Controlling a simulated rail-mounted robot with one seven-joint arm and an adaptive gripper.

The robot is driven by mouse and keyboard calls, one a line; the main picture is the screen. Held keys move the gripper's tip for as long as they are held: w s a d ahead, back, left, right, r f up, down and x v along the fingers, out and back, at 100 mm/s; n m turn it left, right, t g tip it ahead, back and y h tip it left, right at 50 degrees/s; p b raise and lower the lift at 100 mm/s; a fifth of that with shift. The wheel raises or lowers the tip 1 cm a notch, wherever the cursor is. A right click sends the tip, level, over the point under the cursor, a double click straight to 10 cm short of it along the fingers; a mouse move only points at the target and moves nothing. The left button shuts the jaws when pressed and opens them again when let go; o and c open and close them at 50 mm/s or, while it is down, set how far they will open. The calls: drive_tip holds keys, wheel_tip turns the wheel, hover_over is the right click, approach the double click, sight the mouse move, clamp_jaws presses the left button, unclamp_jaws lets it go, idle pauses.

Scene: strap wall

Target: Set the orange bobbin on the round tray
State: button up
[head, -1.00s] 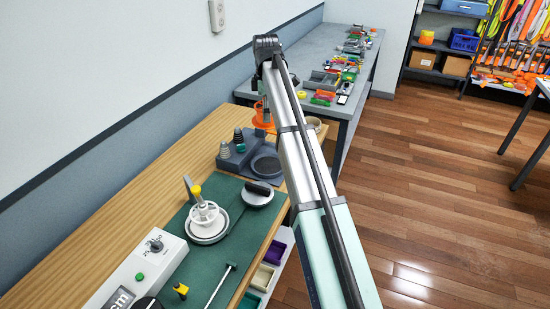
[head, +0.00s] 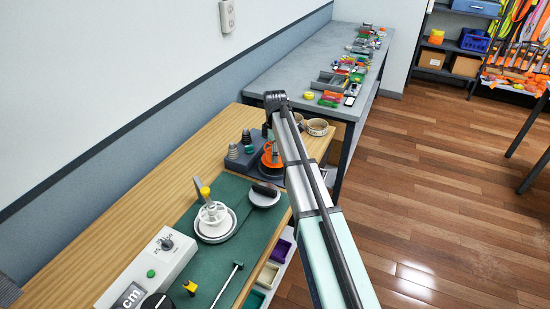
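The orange bobbin (head: 271,158) is upright over the round tray (head: 262,173), a dark grey dish at the right end of a dark stand on the wooden bench. The bobbin's wide lower flange overlaps the tray in the head view. I cannot tell whether it rests on the tray or hangs just above it. My gripper (head: 269,136) points down directly above the bobbin, at its top. Its fingers are small and partly hidden, so their grip on the bobbin is unclear. My arm covers the area just right of the tray.
Round tan containers (head: 317,127) sit behind the arm.

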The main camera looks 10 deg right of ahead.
drive_tip(key=shift+f+p, duration=0.45)
drive_tip(key=shift+f, duration=1.4)
drive_tip(key=shift+f, duration=0.1)
drive_tip(key=o, duration=0.9)
drive_tip(key=shift+o, duration=0.2)
wheel_tip(320, 180, up, 12)
drive_tip(key=b, duration=0.2)
drive_tip(key=shift+b, duration=0.4)
